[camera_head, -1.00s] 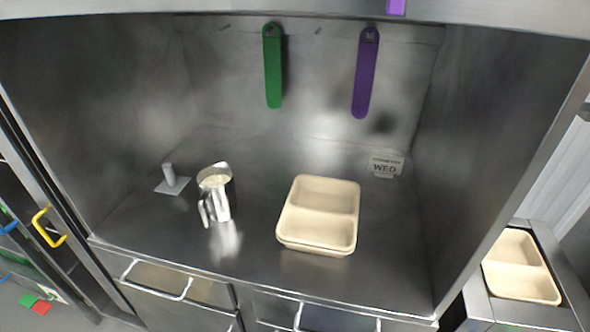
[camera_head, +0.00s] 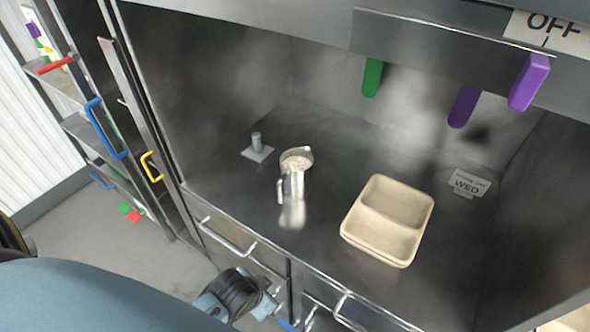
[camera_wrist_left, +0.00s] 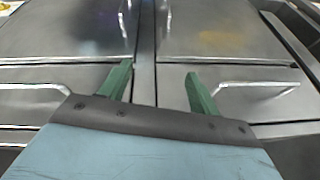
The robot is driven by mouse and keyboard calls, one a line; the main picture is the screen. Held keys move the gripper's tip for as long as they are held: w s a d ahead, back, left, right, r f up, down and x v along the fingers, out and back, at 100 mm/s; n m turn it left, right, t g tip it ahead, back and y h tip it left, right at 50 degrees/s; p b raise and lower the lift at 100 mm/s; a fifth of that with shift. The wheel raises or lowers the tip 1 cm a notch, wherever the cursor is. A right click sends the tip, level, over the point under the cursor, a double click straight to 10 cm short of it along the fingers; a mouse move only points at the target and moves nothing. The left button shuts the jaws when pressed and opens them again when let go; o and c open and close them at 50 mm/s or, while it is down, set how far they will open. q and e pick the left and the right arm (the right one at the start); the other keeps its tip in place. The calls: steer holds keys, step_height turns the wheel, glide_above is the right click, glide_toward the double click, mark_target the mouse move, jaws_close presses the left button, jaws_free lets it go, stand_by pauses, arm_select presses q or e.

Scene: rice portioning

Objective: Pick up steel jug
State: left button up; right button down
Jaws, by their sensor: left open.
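The steel jug (camera_head: 293,183) stands upright on the steel counter, left of the tan tray, with its handle toward the left front. Pale grains, which look like rice, show inside its mouth. My left arm comes in low at the left of the head view, its dark wrist joint in front of the drawers below the counter edge. My left gripper (camera_wrist_left: 159,78) has two green fingers, spread apart with nothing between them. It is in front of the drawer fronts, apart from the jug, which does not show in the wrist view. My right gripper is not in view.
A tan two-compartment tray (camera_head: 346,233) sits right of the jug. A grey post on a square base (camera_head: 257,150) stands behind-left. Green (camera_head: 372,77) and purple (camera_head: 465,106) hanging handles are at the back. Drawer handles (camera_head: 228,238) stick out below the counter edge.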

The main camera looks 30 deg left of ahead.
arm_select(q)
steer(key=w+d+r+m+t+p, duration=0.1)
steer(key=w+r+m+t, duration=0.25)
steer(key=w+r, duration=0.55)
steer(key=w+r+m+t+h+p, duration=0.1)
steer(key=w+r+m+t, duration=0.3)
steer(key=r, duration=0.8)
steer(key=w+d+r+m+t+p, duration=0.1)
steer(key=w+r+m+t, duration=0.2)
steer(key=w+r+t, duration=0.6)
steer(key=d+r+m+g+h, duration=0.3)
steer(key=d+r+m+h, duration=0.75)
steer(key=m, duration=0.45)
steer(key=m+g+y, duration=1.1)
steer(key=m+g, duration=0.7)
steer(key=m, duration=0.9)
glide_above(283, 177)
step_height(283, 177, down, 12)
steer(key=shift+n, duration=0.25)
step_height(283, 177, down, 7)
steer(key=shift+s+a+f+p, duration=0.1)
steer(key=shift+s+a+p, duration=0.05)
steer(key=shift+p, duration=0.65)
step_height(283, 177, down, 4)
steer(key=shift+f+p, duration=0.1)
steer(key=shift+p, duration=0.65)
steer(key=shift+f, duration=0.55)
jaws_close()
